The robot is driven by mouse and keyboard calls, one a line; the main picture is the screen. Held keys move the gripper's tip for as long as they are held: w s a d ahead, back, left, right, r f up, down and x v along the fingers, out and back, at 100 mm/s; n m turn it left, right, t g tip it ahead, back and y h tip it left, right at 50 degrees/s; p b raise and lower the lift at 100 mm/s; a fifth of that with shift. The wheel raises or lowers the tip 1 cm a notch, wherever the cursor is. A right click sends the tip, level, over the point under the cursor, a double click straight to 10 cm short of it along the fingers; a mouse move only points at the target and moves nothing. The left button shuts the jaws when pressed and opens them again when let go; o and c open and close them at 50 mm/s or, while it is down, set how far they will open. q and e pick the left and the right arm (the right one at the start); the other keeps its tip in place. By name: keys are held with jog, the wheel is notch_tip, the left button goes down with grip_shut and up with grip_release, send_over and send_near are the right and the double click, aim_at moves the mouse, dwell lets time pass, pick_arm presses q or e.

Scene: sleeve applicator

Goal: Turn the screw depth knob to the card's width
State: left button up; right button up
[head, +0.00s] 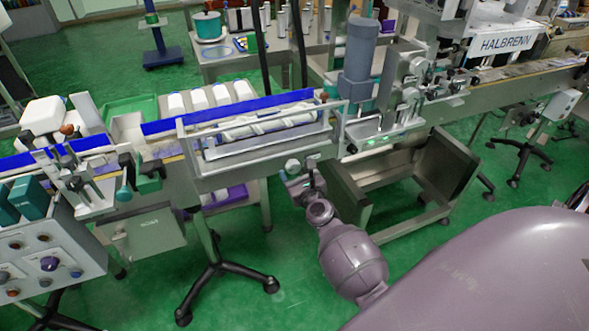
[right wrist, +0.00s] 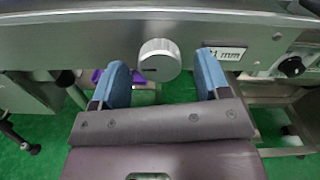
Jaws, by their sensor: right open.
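The depth knob (right wrist: 160,60) is a round silver knob with a ribbed rim and a dark mark on its face, on the front of a grey metal rail. A small white card (right wrist: 226,54) with a dark border is on the rail to its right. It ends in "1 mm"; its left part is hidden by a fingertip. My right gripper (right wrist: 162,80) is open, its two blue fingertips on either side of the knob with gaps between. In the head view my right gripper (head: 304,184) is just below the conveyor's front rail. My left gripper is not in view.
In the head view, white rolls (head: 262,127) lie in the conveyor frame above my gripper. An open metal trough (head: 395,172) stands to the right.

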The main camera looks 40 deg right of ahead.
jog(key=shift+w+d, duration=0.2)
jog(key=shift+w, duration=0.5)
jog(key=c, duration=0.9)
jog(key=shift+n, duration=0.3)
